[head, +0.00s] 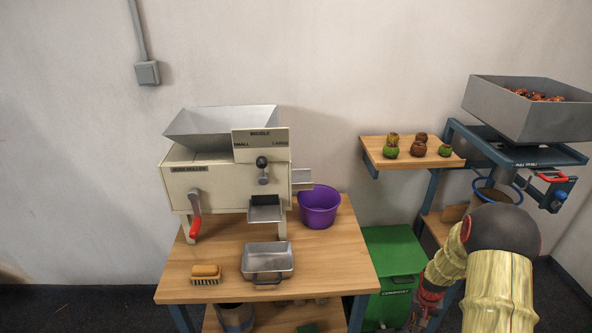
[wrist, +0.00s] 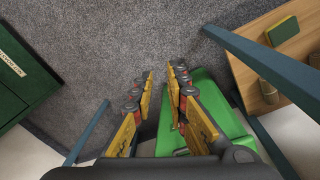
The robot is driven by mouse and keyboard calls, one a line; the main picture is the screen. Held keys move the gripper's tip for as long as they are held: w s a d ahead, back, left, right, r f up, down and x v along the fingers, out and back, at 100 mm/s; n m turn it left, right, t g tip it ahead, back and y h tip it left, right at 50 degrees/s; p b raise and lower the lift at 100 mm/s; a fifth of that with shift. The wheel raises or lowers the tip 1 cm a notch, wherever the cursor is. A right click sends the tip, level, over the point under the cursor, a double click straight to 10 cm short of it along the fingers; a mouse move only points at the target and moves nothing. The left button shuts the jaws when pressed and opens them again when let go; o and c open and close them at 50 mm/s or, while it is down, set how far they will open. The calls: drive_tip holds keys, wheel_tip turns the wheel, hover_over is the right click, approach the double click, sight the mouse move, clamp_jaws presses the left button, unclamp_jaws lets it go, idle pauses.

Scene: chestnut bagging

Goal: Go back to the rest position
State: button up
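My gripper (wrist: 162,85) points down in the wrist view. Its two yellow fingers stand apart with nothing between them, and grey floor shows in the gap. In the head view my gripper is at the lower edge, partly cut off, in front of the green compost bin (head: 392,250) and left of the blue-framed stand. The green bin lid also shows in the wrist view (wrist: 208,90), just right of and below the fingers.
A wooden table (head: 330,255) holds a cream sorting machine (head: 225,170), a metal tray (head: 267,262), a brush (head: 206,272) and a purple bucket (head: 318,206). A grey hopper of chestnuts (head: 520,112) tops the blue stand. A small shelf (head: 410,158) holds several round items.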

drive_tip(key=s+a+r+n+t+p, duration=0.1)
drive_tip(key=s+a+r, duration=0.7)
drive_tip(key=r, duration=0.8)
drive_tip(key=s+a+r+n+t+p, duration=0.2)
drive_tip(key=s+a+r, duration=0.6)
drive_tip(key=r, duration=0.8)
drive_tip(key=s+a+r+n+t+y+p, duration=0.1)
drive_tip(key=s+a+r, duration=0.7)
drive_tip(key=r, duration=0.8)
drive_tip(key=shift+a+r+n+t, duration=0.3)
drive_tip(key=shift+n+t, duration=0.4)
